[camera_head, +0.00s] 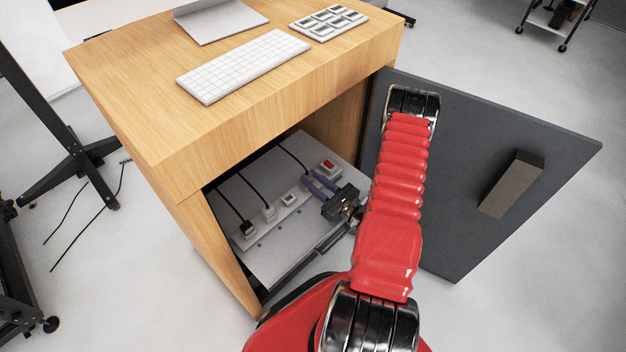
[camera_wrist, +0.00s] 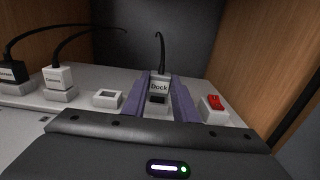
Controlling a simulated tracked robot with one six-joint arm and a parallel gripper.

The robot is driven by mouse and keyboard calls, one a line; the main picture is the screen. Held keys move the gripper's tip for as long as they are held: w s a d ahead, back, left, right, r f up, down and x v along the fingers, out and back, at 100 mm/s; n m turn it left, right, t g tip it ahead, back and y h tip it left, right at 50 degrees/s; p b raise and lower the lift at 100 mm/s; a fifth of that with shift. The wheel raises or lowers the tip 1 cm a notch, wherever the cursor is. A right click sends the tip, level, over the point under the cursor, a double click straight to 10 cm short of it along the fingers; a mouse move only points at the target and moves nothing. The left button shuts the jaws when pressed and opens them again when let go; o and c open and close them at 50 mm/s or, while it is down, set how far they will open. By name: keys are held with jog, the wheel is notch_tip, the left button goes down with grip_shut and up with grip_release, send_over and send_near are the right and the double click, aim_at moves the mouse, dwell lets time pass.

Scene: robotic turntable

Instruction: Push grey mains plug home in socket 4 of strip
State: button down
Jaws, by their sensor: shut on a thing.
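The grey plug, labelled "Dock" (camera_wrist: 159,86), has a black cable rising from its top. It stands at the fourth socket (camera_wrist: 157,103), counted from the left, and part of that socket's dark recess shows below it. I cannot tell how deep the plug sits. My gripper (camera_wrist: 159,92) is shut on the plug, one purple finger on each side. In the head view my gripper (camera_head: 318,187) is inside the cabinet at the strip, and the fingers mostly hide the plug. The white strip (camera_head: 283,212) lies on the cabinet's shelf.
A black plug (camera_wrist: 13,73) and a white plug (camera_wrist: 59,77) fill the left sockets. The third socket (camera_wrist: 108,98) is empty. A red switch (camera_wrist: 215,102) is right of my fingers. Wooden walls, a desktop (camera_head: 130,90) above and an open grey door (camera_head: 480,190) bound the space.

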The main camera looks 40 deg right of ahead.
jog(key=shift+f, duration=0.6)
jog(key=c, duration=1.3)
grip_release()
jog(key=shift+c, duration=0.2)
jog(key=shift+s, duration=0.1)
jog(key=shift+s+d, duration=0.35)
jog(key=shift+s, duration=1.9)
jog(key=shift+s+d, duration=0.3)
jog(key=shift+s, duration=1.9)
jog(key=shift+s+d, duration=0.35)
jog(key=shift+s, duration=1.9)
